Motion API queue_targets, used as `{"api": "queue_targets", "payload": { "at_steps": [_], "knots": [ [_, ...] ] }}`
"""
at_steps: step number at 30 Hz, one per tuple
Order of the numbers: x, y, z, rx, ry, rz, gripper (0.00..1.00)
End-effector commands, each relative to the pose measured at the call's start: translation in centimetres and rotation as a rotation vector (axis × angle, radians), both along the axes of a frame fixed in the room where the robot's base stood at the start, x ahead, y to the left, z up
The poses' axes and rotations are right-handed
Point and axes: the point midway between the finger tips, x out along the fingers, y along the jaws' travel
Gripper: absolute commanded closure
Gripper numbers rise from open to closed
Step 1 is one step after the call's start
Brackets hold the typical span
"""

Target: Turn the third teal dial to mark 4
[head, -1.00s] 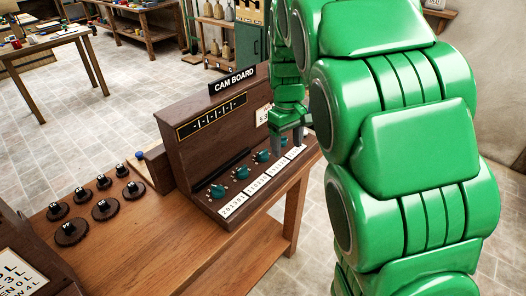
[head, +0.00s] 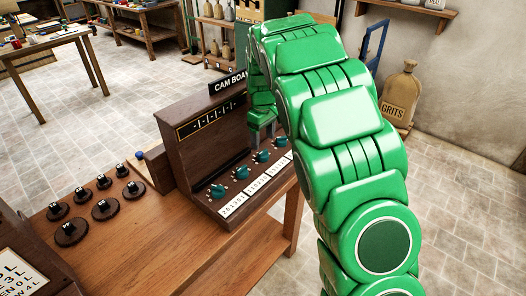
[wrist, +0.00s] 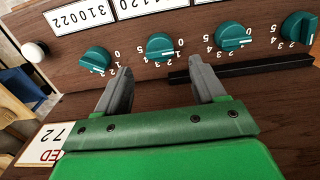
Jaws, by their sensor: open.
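The cam board (head: 180,165) carries a row of teal dials. Counted from the left in the head view, the third teal dial (head: 262,156) has another dial on each side. In the wrist view the row appears upside down, and the third dial (wrist: 160,46) lies between and just beyond my fingertips, with printed numbers around it. I cannot read its pointer's mark surely. My gripper (wrist: 158,68) is open and empty, its fingers apart and not visibly touching the dial. In the head view my gripper (head: 263,137) hangs by the board's far part.
Several black knobs (head: 103,208) stand on the wooden bench left of the board. White number cards (head: 232,205) line the board's front edge. A dark bar (wrist: 245,72) lies near my right finger in the wrist view. A grits sack (head: 400,97) stands beyond.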

Motion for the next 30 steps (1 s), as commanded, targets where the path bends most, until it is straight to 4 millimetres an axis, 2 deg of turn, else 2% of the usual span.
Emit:
{"api": "queue_targets", "payload": {
  "at_steps": [12,16,23,26,30],
  "knots": [
    [-0.1,-0.1,-5.6,-0.001,0.002,-0.001,0.30],
    [-0.1,-0.1,-6.3,0.000,0.001,-0.001,0.30],
    [-0.1,0.0,-6.4,0.000,0.000,-0.001,0.30],
    [-0.1,0.0,-6.4,0.001,0.001,-0.001,0.43],
    [-0.1,0.0,-6.4,0.000,0.000,-0.001,0.64]
  ]
}}
